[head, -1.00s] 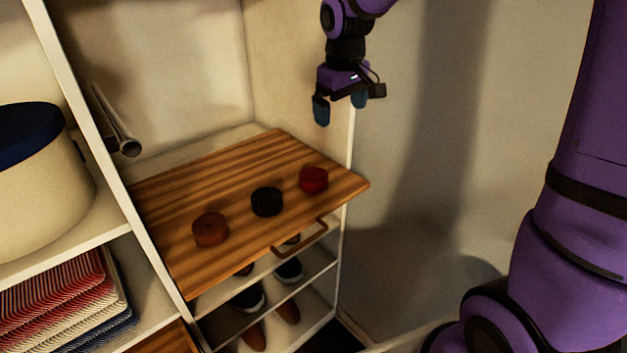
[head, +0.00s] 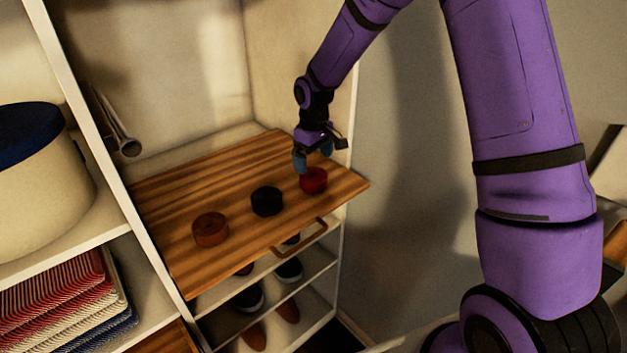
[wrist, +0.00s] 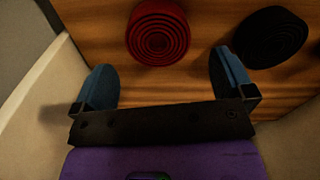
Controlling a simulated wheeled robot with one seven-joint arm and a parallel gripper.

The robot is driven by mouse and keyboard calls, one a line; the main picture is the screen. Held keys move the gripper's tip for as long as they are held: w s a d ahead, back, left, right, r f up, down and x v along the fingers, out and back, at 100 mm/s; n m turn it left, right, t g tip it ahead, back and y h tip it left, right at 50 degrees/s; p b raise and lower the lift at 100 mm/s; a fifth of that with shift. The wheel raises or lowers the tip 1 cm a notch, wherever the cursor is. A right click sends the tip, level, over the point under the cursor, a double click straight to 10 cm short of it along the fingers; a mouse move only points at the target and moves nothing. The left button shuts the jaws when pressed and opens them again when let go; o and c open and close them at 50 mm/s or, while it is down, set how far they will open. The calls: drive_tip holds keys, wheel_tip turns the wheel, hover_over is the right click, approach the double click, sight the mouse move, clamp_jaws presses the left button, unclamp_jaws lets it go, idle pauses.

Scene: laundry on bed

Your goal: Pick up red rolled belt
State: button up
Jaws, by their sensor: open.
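The red rolled belt (head: 313,181) lies on the right part of a wooden pull-out board (head: 180,200). In the wrist view the red belt (wrist: 158,33) shows as a coil ahead of my gripper, between the lines of the two fingers. My gripper (head: 313,164) is just above and behind the red belt in the head view, and its blue fingers (wrist: 160,80) are apart with nothing between them. A black rolled belt (head: 267,201) lies to the left of the red one, and it also shows in the wrist view (wrist: 270,37). A brown rolled belt (head: 210,230) lies farther left.
A pale side wall (head: 300,75) of the closet stands close to my gripper. A bar (head: 122,140) sticks out above the board's left back. Shoes (head: 288,270) sit on shelves below. Folded striped cloth (head: 60,300) and a round box (head: 40,185) stand at left.

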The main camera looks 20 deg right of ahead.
sight(314, 175)
drive_tip(key=shift+w+d+f, duration=0.1)
drive_tip(key=shift+f, duration=2.7)
drive_tip(key=c, duration=0.8)
